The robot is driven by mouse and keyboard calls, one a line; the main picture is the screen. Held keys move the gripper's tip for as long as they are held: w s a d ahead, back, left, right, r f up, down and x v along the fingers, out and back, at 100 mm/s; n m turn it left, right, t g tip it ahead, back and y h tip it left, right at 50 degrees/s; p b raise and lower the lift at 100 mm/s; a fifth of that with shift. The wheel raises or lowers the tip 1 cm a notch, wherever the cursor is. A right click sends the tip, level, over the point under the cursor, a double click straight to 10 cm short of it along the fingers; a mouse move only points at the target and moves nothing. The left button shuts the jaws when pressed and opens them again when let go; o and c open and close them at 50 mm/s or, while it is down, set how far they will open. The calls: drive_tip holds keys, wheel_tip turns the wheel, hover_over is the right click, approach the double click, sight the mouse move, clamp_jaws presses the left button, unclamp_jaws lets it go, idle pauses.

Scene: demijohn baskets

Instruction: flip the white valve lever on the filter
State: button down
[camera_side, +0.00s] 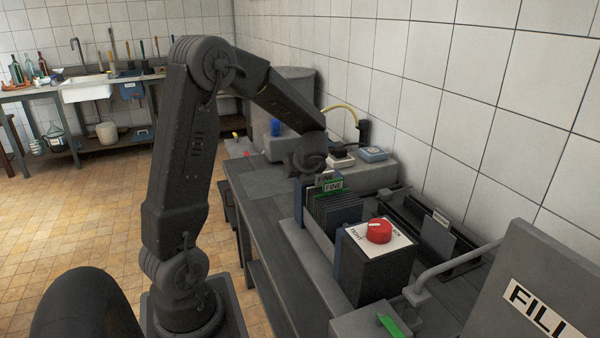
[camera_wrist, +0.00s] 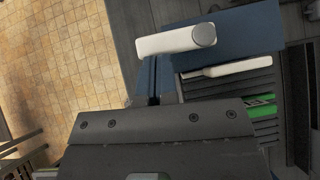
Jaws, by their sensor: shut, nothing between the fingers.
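The white valve lever (camera_wrist: 170,41) shows in the wrist view on top of a blue end block (camera_wrist: 252,32) of the filter. It lies roughly crosswise, with a round grey pivot cap at its right end and its free end to the left. My gripper (camera_wrist: 163,92) is shut and empty, just below the lever in that view; I cannot tell whether it touches anything. In the side view, my gripper (camera_side: 304,172) is over the far end of the filter plates (camera_side: 336,209), and I cannot make out the lever there.
A second white bar (camera_wrist: 226,68) lies beside the filter plates. Green FINE labels (camera_side: 333,185) stand on the plates. A grey box with a red knob (camera_side: 379,231) stands at the near end. A FILL panel (camera_side: 540,290) is at the right. The tiled wall is behind the bench.

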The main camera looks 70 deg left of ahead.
drive_tip(key=shift+s+a, duration=0.1)
drive_tip(key=a+m+t, duration=0.2)
drive_tip(key=a+m, duration=0.1)
drive_tip(key=a, duration=0.3)
drive_tip(key=shift+w+a+t+h, duration=0.2)
drive_tip(key=shift+a+t+h, duration=0.1)
drive_tip(key=shift+h, duration=0.1)
idle(0.6)
drive_tip(key=shift+d, duration=0.15)
drive_tip(key=shift+w+d, duration=0.55)
